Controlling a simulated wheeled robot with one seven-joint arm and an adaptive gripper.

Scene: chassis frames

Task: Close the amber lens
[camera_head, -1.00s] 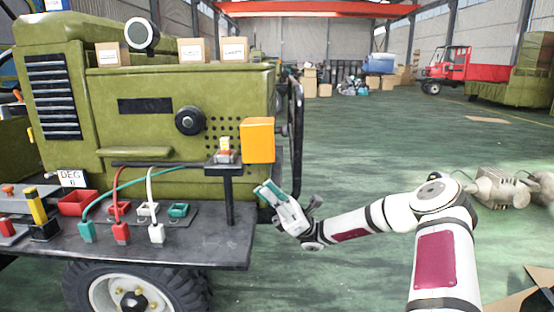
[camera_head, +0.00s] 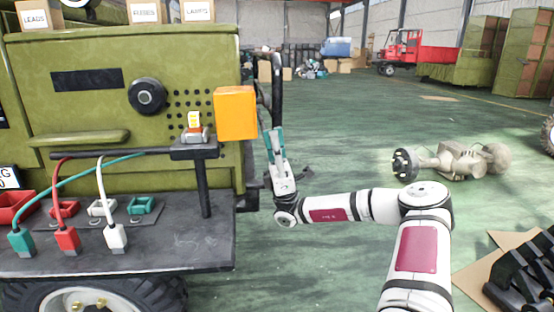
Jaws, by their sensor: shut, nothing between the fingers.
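The amber lens (camera_head: 235,113) is a flat orange square near the top of the black post (camera_head: 206,180). It stands upright to the right of a small lamp base (camera_head: 193,135) with a yellow-and-white element. It looks swung aside from that base, not over it; its hinge is hard to make out. My gripper (camera_head: 273,135) is to the right of the lens and slightly lower, with its teal fingers pointing up. The fingers are shut and empty, and a small gap shows between them and the lens.
A black upright pipe (camera_head: 278,90) stands close behind my gripper. The black bench (camera_head: 160,240) holds red, white and teal plugs with cables. A green machine body (camera_head: 100,120) is behind it. Open floor (camera_head: 350,150) lies to the right, with a pale axle part (camera_head: 450,160).

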